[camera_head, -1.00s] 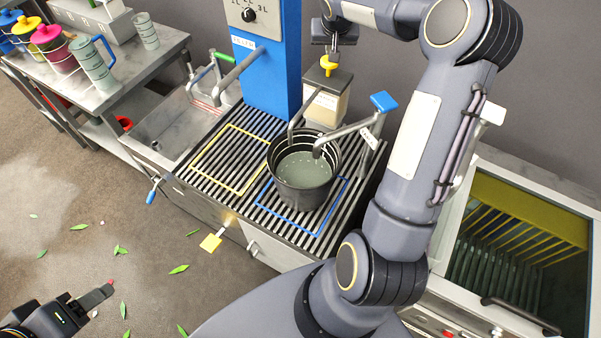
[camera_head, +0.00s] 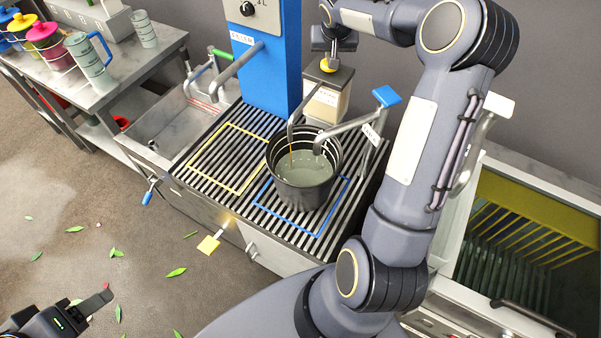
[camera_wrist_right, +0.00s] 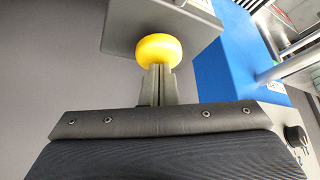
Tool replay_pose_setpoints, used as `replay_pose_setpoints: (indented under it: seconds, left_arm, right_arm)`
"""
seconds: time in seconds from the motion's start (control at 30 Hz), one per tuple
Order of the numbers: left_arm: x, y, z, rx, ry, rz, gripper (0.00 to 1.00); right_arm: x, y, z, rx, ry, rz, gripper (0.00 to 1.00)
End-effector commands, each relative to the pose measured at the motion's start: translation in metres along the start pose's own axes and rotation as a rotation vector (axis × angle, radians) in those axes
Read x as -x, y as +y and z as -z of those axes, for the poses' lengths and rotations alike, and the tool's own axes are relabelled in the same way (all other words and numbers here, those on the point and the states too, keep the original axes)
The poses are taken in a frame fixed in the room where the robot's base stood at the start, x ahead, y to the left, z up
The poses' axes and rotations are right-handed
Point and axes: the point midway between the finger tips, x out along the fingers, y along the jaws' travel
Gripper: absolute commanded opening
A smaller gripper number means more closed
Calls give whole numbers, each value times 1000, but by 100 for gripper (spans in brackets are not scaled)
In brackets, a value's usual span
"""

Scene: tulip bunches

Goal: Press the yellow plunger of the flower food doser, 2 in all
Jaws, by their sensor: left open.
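The flower food doser (camera_head: 327,103) is a cream box with a dark top, standing behind the black bucket (camera_head: 303,190). Its yellow plunger (camera_head: 327,66) sits low, close to the box top. My right gripper (camera_head: 331,55) is right above it. In the right wrist view the shut fingers (camera_wrist_right: 158,72) meet the round yellow plunger (camera_wrist_right: 157,48), apparently touching it. A thin amber stream (camera_head: 291,156) runs from the doser's spout into the bucket, which holds greyish liquid. My left gripper (camera_head: 92,305) is open and empty at the lower left, partly cut off.
The bucket stands inside the blue outline (camera_head: 300,230) on the slatted rack; the yellow outline (camera_head: 214,180) is empty. A blue filler column (camera_head: 265,75) and a blue-handled tap (camera_head: 386,96) stand close by. Jugs stand on the left table (camera_head: 135,70).

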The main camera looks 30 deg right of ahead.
Motion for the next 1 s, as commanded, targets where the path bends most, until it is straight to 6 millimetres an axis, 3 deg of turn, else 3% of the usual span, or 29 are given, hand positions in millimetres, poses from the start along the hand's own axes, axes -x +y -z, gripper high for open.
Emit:
replay_pose_setpoints:
  seconds: [0.17,0.63,1.0]
  left_arm:
    - [4,2,2,0,0,0,54]
    - [40,18,20,0,0,0,54]
    - [40,18,20,0,0,0,54]
  right_arm:
    - [5,0,2,1,-5,0,0]
    - [61,0,33,1,-2,-1,0]
    - [63,0,34,0,-2,0,0]
